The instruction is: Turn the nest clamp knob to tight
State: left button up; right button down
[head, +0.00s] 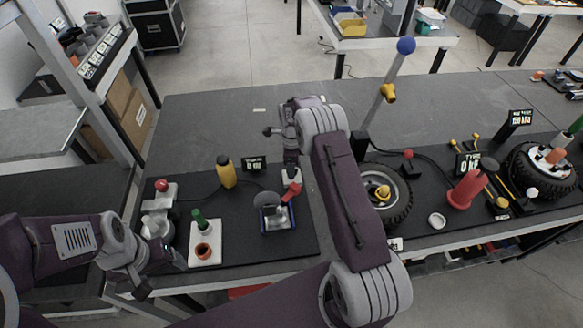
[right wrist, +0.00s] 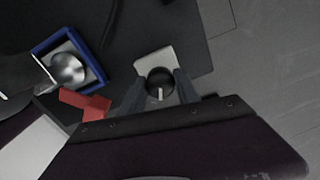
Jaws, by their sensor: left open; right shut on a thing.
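The clamp knob (right wrist: 160,84) is black and round with a white pointer line, on a white base plate (right wrist: 146,61). In the right wrist view the line points toward the bottom of the picture. My right gripper (right wrist: 156,90) has its fingers on both sides of the knob and is shut on it. In the head view my right gripper (head: 291,170) points down over the base plate (head: 291,180), and the knob is hidden. Beside it is the blue-edged nest (right wrist: 101,76) with a round metal part (right wrist: 68,69). My left gripper (head: 166,258) is open, low at the left.
A red lever (right wrist: 86,106) lies between nest and knob. On the black mat stand a yellow bottle (head: 226,173), a white block (head: 205,243) with green and orange parts, and a red-topped device (head: 160,205). Wheels and a red cone-shaped thing (head: 467,190) stand to the right.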

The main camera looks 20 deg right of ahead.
jog(key=shift+m, duration=0.7)
jog(key=c, duration=0.9)
grip_release()
notch_tip(320, 180, up, 9)
jog(key=shift+r+b, duration=0.1)
jog(key=shift+b, duration=0.3)
